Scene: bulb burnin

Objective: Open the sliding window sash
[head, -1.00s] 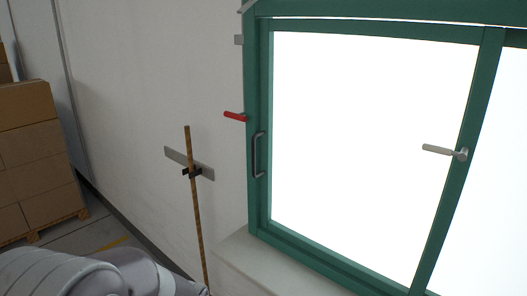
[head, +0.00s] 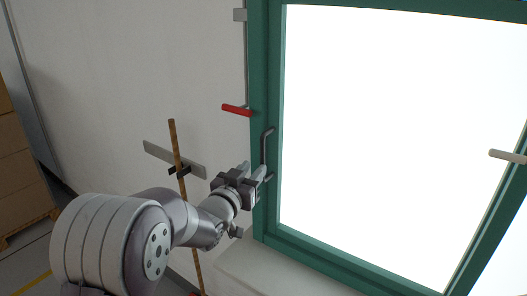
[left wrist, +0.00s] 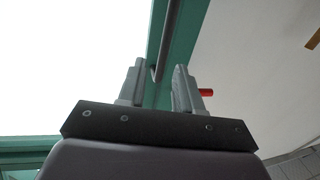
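The window sash has a green frame (head: 262,85) around a bright white pane (head: 390,130). A grey bar handle (head: 267,145) stands upright on its left stile. My left gripper (head: 264,170) is at the lower end of this handle. In the left wrist view, the left gripper (left wrist: 160,72) is open, with its two fingers apart. The handle (left wrist: 166,40) runs down toward the gap between the fingers, closer to the left finger. Whether it touches a finger I cannot tell. The gripper hides part of the handle's lower end. My right gripper is not in view.
A red lever (head: 237,110) sticks out left of the frame, above the handle. A pale lever (head: 508,157) is at the right. A brown pole (head: 174,140) with a grey crosspiece (head: 158,153) stands by the wall. A sill (head: 270,270) runs below.

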